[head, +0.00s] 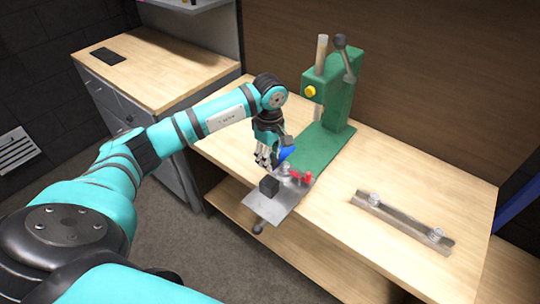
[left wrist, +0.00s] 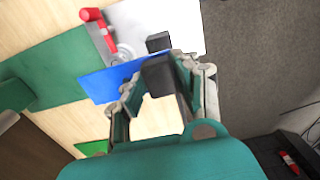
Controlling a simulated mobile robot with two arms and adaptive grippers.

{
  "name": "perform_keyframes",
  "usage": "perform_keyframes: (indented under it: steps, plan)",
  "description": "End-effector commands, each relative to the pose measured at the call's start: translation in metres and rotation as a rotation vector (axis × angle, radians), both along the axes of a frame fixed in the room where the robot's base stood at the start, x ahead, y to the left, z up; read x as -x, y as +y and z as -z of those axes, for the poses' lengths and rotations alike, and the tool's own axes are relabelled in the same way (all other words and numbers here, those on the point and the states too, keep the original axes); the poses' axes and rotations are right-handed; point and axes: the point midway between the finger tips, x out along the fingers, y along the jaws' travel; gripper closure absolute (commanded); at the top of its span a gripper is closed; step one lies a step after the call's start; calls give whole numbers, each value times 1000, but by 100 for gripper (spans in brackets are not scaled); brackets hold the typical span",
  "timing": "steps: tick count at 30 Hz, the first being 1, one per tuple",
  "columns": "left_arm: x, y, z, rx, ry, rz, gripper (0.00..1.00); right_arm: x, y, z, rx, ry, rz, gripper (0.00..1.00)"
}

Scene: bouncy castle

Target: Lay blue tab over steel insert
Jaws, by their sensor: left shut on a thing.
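The blue tab (head: 285,154) is a flat blue piece at the tips of my left gripper (head: 274,160). In the left wrist view the blue tab (left wrist: 108,81) sticks out to the left from my left gripper (left wrist: 150,82), which is shut on it. Its gripped end is hidden by the fingers. Just below is a steel plate (head: 272,208) carrying a red-handled clamp (head: 298,176) and a black block (head: 269,186). I cannot pick out the steel insert for certain; a round metal part (left wrist: 124,52) shows beside the clamp. My right gripper is not in view.
A green press (head: 335,95) with a green base stands behind the plate on the wooden bench (head: 420,175). A metal bar with two bolts (head: 400,219) lies at the right. A side cabinet (head: 140,65) stands at the left. The bench between press and bar is clear.

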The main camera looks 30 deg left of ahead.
Motion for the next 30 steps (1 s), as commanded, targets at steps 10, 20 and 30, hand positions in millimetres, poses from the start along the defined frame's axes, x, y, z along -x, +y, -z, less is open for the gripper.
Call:
perform_keyframes:
  steps: [10, 20, 30]
  plan:
    - [1, -1, 28, 1, 1, 4, 100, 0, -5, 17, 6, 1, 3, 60]
    - [1, -1, 54, 0, 0, 6, 100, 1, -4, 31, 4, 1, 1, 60]
    - [1, 0, 57, -1, -1, 6, 100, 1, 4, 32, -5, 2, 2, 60]
